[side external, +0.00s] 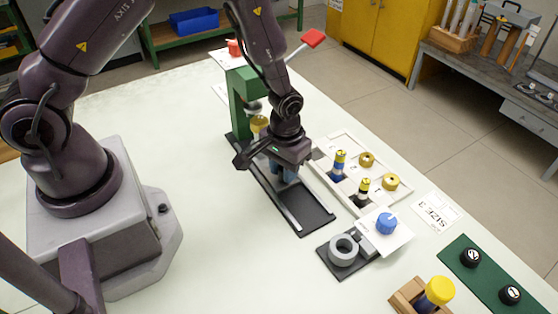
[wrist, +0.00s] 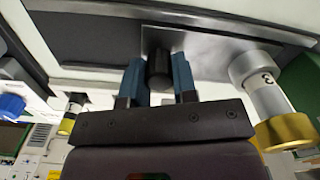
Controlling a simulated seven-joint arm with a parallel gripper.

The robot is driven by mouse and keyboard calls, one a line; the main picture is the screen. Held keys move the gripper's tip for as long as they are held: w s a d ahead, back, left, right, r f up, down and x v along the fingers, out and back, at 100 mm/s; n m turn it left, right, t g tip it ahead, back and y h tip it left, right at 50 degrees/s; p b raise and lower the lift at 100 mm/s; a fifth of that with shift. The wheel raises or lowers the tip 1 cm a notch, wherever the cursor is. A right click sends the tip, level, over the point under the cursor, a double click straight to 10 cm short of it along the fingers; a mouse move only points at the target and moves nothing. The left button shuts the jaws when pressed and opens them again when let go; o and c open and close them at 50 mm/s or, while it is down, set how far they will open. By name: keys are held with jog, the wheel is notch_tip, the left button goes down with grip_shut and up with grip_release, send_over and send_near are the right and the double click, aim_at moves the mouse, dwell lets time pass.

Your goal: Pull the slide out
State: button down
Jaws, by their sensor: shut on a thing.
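The slide is a bare metal plate (wrist: 205,50) with a black knob, lying along a dark track (side external: 305,213) in front of a green press (side external: 241,98). My gripper (side external: 285,172) is low over the track. In the wrist view its blue fingers (wrist: 158,85) are shut on the black knob (wrist: 158,70), one on each side. A grey blank marked 3 with a gold end (wrist: 265,85) stands on the plate beside the knob. Its gold end (side external: 259,124) shows by the press in the side view. My gripper hides the knob in the side view.
A white tray (side external: 343,193) with banded rods and gold rings lies right of the track. A grey ring gauge (side external: 343,250), a blue knob (side external: 386,223), a SIZE 3 card (side external: 438,212) and a wooden block (side external: 408,297) stand nearer. The table left of the track is clear.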

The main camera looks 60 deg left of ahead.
jog(key=d, duration=0.9)
jog(key=shift+d, duration=0.15)
jog(key=c, duration=0.9)
grip_release()
jog(key=shift+r, duration=0.2)
notch_tip(320, 180, up, 13)
jog(key=shift+f, duration=0.15)
